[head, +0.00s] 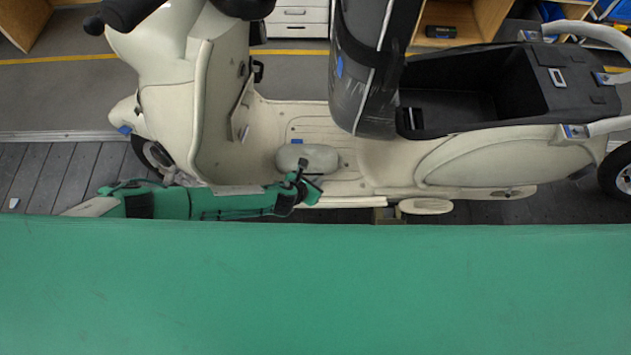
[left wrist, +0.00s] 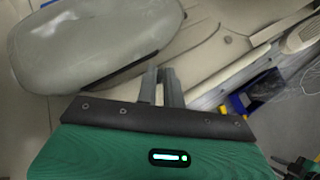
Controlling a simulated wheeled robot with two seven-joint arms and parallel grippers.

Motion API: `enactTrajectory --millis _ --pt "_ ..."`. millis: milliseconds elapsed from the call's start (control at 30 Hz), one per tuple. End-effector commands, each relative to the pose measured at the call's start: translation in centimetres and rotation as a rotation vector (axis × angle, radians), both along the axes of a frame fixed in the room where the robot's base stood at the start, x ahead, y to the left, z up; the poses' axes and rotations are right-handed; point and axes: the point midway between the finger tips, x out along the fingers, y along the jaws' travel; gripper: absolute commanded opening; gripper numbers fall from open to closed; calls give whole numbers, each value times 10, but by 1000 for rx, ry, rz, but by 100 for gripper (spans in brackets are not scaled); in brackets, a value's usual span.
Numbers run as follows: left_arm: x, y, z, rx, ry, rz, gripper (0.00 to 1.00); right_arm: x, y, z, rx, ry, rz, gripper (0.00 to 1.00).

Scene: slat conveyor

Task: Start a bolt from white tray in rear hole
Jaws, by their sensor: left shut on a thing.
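My left gripper (head: 303,176) reaches in over the near edge of the cream scooter's (head: 270,112) footboard. In the left wrist view its two grey fingers (left wrist: 160,74) are close together. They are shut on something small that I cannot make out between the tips. A smooth pale rounded part (head: 308,158) lies on the footboard just beyond the gripper; it also shows large at the upper left of the left wrist view (left wrist: 95,45). I cannot make out a bolt, the white tray or the rear hole. My right gripper is not in view.
The scooter stands on the dark slat conveyor (head: 60,175). Its open black box (head: 455,105) is at the right, and a dark seat-like part (head: 365,75) stands up over the footboard. White drawers (head: 297,18) and wooden shelves stand behind.

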Motion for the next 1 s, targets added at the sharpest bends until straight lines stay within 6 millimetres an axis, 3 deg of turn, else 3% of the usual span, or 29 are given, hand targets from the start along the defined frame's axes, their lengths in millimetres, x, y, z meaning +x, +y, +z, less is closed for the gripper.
enactTrajectory --millis 300,333,433,1000 --pt "1 1 0 1 -1 -54 0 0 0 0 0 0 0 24" --pt "1 1 0 1 -1 -54 14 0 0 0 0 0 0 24" --pt "1 1 0 1 -1 -54 34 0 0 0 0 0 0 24" --pt "-9 11 11 1 -1 -54 34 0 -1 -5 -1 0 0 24"
